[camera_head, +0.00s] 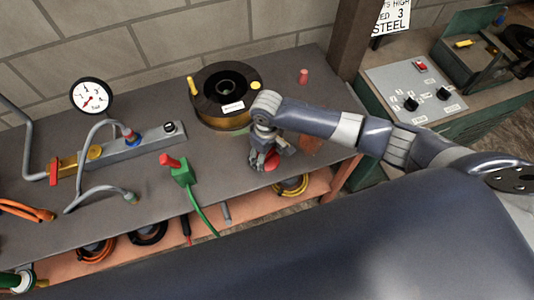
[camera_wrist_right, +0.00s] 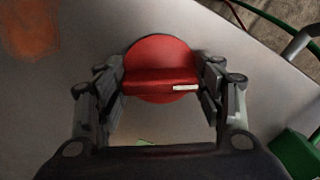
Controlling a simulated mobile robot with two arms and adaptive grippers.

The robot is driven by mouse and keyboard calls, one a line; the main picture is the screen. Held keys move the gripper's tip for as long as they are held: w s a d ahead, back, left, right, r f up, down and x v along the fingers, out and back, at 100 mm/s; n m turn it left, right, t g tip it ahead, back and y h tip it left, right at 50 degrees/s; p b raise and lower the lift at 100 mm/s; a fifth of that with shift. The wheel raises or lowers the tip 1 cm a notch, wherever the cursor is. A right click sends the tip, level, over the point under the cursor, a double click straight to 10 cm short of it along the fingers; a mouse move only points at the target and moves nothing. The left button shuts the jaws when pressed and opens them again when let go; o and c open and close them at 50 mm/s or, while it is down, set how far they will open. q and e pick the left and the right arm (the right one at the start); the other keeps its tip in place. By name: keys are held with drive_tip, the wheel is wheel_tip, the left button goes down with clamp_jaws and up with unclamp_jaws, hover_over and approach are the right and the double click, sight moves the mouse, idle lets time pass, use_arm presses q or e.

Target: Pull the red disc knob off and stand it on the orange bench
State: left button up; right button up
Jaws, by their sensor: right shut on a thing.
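The red disc knob (camera_head: 271,160) is at my right gripper (camera_head: 266,163), low over the front part of the bench (camera_head: 225,165). The bench has a dark grey top and an orange frame and lower shelf. In the right wrist view the knob (camera_wrist_right: 160,55) is a round red disc with a raised bar across it and a small white mark. The fingers of my right gripper (camera_wrist_right: 160,88) are closed on both sides of it. I cannot tell whether the knob touches the bench top. My left gripper is not in view.
A black and gold spool (camera_head: 224,95) stands behind my right gripper. A control panel (camera_head: 417,86) is at the right. The bench's front edge is close.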

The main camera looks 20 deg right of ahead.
drive_tip(key=o, duration=1.5)
wheel_tip(320, 180, up, 12)
